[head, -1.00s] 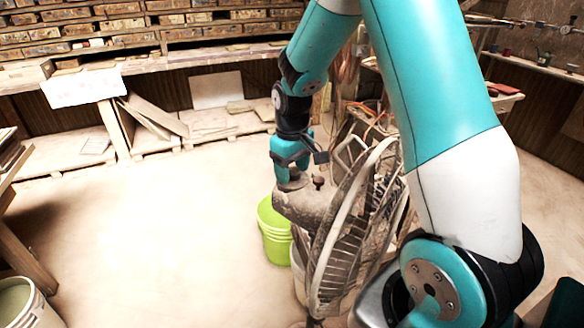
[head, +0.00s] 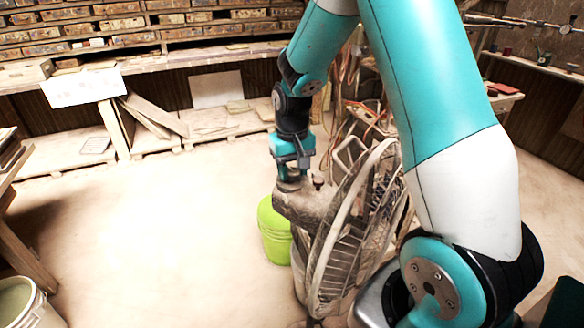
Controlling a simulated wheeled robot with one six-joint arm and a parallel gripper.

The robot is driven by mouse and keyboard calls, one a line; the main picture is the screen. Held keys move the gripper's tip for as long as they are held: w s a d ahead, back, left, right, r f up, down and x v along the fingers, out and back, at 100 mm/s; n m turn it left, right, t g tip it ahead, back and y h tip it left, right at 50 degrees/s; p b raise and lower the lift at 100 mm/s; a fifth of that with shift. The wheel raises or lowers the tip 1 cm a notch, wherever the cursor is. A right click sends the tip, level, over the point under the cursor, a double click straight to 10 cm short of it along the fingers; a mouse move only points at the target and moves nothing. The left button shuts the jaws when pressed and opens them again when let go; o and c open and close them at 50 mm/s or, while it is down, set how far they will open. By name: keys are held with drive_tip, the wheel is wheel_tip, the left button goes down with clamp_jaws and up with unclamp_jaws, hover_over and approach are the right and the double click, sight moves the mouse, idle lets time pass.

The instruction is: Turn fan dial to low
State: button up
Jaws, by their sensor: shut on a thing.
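The fan (head: 345,240) stands right of centre, its round wire cage facing right and its dusty brown motor housing (head: 305,205) behind the cage on the left. My gripper (head: 290,178) points down at the top rear of the housing, its jaws shut on the fan dial there. The dial is mostly hidden by the jaws, and its marks and setting cannot be read. A small dark knob (head: 318,180) stands up from the housing just right of my gripper, apart from it.
A lime-green bucket (head: 272,235) stands on the floor just left of the fan. A pale bucket (head: 25,303) is at the bottom left. Shelves with wooden boxes (head: 130,30) line the back. The floor at left centre is clear.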

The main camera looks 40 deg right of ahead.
sight(292, 171)
drive_tip(key=shift+m, duration=2.2)
drive_tip(key=o, duration=0.9)
drive_tip(key=shift+o, duration=0.2)
wheel_tip(292, 171, up, 17)
drive_tip(key=b, duration=0.1)
drive_tip(key=shift+r+b, duration=0.2)
drive_tip(key=shift+b, duration=0.15)
